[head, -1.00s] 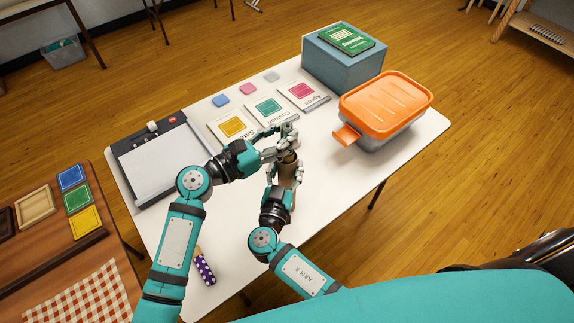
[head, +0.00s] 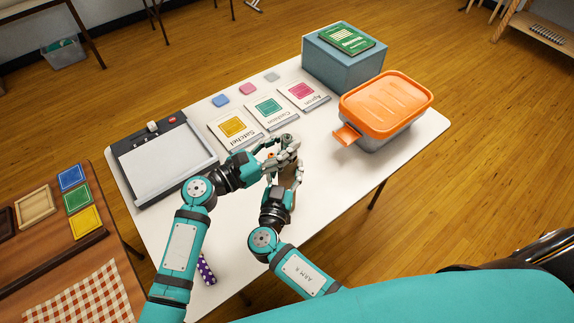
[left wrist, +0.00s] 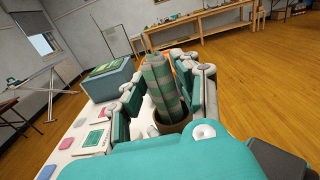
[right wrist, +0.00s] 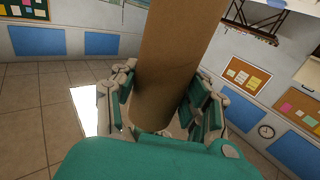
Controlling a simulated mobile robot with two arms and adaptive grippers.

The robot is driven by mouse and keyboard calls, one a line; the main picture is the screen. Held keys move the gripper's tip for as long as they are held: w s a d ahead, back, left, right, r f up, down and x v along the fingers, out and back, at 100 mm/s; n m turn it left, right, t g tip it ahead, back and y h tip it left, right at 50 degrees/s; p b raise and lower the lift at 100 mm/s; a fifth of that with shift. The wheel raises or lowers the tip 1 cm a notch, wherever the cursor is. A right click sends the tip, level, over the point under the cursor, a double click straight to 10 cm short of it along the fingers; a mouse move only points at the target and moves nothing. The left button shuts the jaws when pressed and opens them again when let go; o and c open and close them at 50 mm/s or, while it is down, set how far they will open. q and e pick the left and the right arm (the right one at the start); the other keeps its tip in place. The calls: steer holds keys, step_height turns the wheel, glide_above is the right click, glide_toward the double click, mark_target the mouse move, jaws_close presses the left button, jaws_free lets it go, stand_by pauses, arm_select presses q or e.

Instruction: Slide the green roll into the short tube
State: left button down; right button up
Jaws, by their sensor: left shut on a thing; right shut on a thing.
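The green roll (left wrist: 160,85) is pale green with darker bands. It stands between the fingers of my left gripper (left wrist: 168,88), which is shut on it. Its lower end is at the mouth of the brown cardboard tube (left wrist: 172,127) and appears to be inside the rim; I cannot tell how deep. My right gripper (right wrist: 165,105) is shut around the tube, which also fills the middle of the right wrist view (right wrist: 172,65). In the head view my left gripper (head: 284,150) is just above my right gripper (head: 288,180), and the hands mostly hide the roll and tube.
A purple dotted roll (head: 206,270) lies near the table's front left, partly behind my left arm. Pattern cards (head: 233,127), a paper trimmer (head: 165,160), an orange-lidded box (head: 385,100) and a blue box (head: 343,65) stand around. The table's right front is clear.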

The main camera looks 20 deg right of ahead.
arm_select(q)
steer(key=c, duration=0.9)
jaws_free()
steer(key=v, duration=1.2)
arm_select(e)
steer(key=o, duration=1.3)
arm_select(q)
steer(key=shift+r, duration=0.1)
arm_select(e)
steer(key=shift+s, duration=0.1)
